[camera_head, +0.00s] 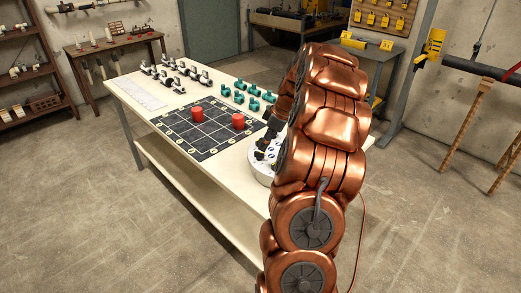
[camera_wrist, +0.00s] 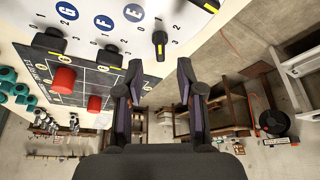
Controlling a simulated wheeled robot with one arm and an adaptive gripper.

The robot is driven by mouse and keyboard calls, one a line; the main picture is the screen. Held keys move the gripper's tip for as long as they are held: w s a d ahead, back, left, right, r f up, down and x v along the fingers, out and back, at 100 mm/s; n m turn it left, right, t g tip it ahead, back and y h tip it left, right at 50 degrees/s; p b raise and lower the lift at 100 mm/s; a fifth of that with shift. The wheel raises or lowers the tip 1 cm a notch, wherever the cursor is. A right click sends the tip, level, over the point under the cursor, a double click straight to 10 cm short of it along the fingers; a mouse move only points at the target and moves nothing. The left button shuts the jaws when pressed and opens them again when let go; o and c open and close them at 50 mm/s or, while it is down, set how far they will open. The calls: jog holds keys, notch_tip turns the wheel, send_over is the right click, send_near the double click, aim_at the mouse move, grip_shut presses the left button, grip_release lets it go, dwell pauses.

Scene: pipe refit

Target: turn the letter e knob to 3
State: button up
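In the wrist view, a round white panel carries blue discs with the letters G, F and E (camera_wrist: 133,12). A black knob with a yellow mark (camera_wrist: 160,40) sits outward of the letter E; the yellow mark points down in the picture. Small digits surround it, and a 2 is readable on its right. My gripper (camera_wrist: 158,66) is open, with one finger on each side of the knob's line in the picture and nothing between them. The tips appear apart from the knob. In the head view, the white drum (camera_head: 262,175) is partly hidden by my arm.
Other black knobs (camera_wrist: 108,57) sit by F and G. A dark grid mat (camera_head: 205,137) with two red cylinders (camera_head: 238,121) lies on the table beside the drum. Teal fittings (camera_head: 254,104) and metal fittings stand behind it.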

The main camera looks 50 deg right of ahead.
aim_at(259, 156)
jog(key=shift+p+x, duration=0.5)
jog(key=shift+x, duration=1.9)
jog(key=shift+c, duration=0.4)
jog(key=shift+r, duration=0.1)
grip_shut()
